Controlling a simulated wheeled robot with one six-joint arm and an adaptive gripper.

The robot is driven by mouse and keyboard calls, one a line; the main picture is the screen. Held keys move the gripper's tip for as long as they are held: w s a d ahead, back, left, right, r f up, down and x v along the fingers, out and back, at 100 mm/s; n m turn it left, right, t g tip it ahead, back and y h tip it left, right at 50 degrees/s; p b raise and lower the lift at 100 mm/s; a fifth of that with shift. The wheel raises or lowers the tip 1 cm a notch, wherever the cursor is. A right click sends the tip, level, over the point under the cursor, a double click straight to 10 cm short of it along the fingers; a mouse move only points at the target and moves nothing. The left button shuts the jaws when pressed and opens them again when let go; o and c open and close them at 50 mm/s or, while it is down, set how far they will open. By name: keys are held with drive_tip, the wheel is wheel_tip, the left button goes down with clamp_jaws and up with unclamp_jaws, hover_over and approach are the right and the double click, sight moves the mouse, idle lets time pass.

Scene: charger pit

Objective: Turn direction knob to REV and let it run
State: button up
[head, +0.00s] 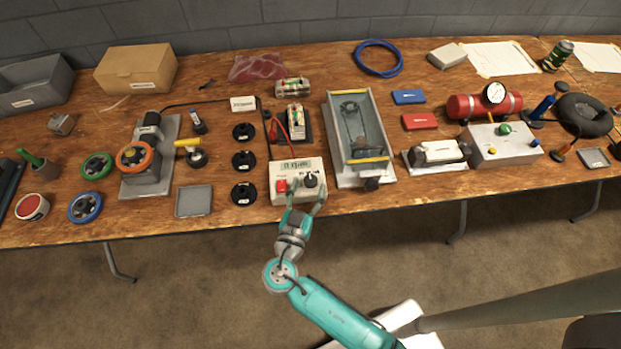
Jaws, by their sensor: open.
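A cream control box (291,197) sits near the table's front edge, with a small display (295,166) on top. It has a red button (281,185) at left and a dark round knob (311,180) at right. The lettering and the knob's pointing direction are too small to read. My gripper (306,193) is open at the front of the box, its fingers spread to either side below the knob. I cannot tell whether a finger touches the knob.
A grey-framed tray rig (342,177) stands close to the right of the box. Black spools (243,160) stand in a column at left. Red and black leads (273,130) run behind the box to a small module (296,118).

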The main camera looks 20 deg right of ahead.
sight(309, 186)
drive_tip(key=shift+x, duration=1.5)
drive_tip(key=c, duration=1.1)
